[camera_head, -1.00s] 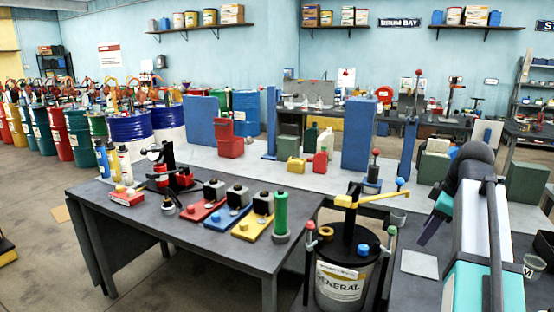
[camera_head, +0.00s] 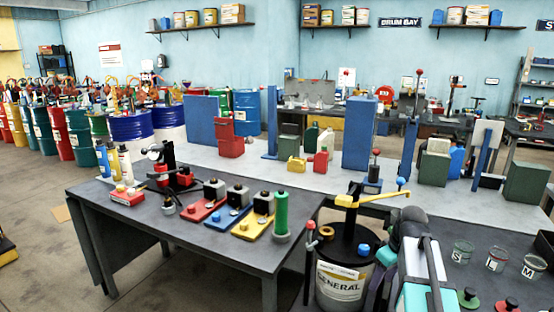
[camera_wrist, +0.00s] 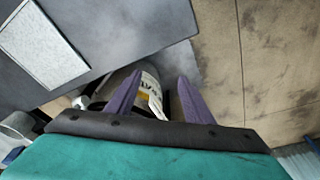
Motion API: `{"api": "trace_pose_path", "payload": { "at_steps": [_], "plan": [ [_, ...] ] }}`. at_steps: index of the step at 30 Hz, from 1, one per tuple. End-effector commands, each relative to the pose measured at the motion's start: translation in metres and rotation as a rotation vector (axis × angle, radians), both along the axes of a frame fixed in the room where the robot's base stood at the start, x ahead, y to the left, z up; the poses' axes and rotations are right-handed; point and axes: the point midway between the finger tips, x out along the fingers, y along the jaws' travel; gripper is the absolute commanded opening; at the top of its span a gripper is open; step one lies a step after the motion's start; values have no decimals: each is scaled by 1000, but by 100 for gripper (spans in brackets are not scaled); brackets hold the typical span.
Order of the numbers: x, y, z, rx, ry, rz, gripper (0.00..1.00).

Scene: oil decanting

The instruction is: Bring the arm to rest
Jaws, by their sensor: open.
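My gripper (camera_wrist: 159,76) shows in the wrist view as two purple fingers spread apart, with nothing held between them. Beyond the fingers, a pail with a white and yellow label (camera_wrist: 151,92) shows in the gap, and I cannot tell that the fingers touch it. In the head view my arm reaches in at the lower right, close to the right side of the GENERAL pail (camera_head: 340,282). The fingers are mostly hidden or cut off there. The pail has a black lid with a yellow lever arm (camera_head: 372,198) above it.
Left of the pail, a dark table (camera_head: 130,225) carries red, blue and yellow trays and a green cylinder (camera_head: 281,212). Right of my arm stand jars marked S (camera_head: 462,253), L (camera_head: 496,259) and M (camera_head: 532,267). A pale plate (camera_wrist: 42,42) lies on the bench in the wrist view.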

Motion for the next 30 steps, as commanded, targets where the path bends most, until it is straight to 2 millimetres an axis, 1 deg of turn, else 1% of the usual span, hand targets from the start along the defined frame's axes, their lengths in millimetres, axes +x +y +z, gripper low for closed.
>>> {"api": "trace_pose_path", "payload": {
  "at_steps": [1, 3, 11, 17, 23, 30],
  "plan": [
    [-3, 9, -16, 3, 13, -20, 47],
    [-5, 19, -34, 5, 29, -53, 47],
    [-19, 54, -99, 7, 78, -171, 47],
    [-35, 80, -145, 2, 113, -258, 47],
    [-56, 105, -190, -8, 144, -344, 47],
    [-88, 134, -243, -27, 177, -450, 47]
  ]
}}
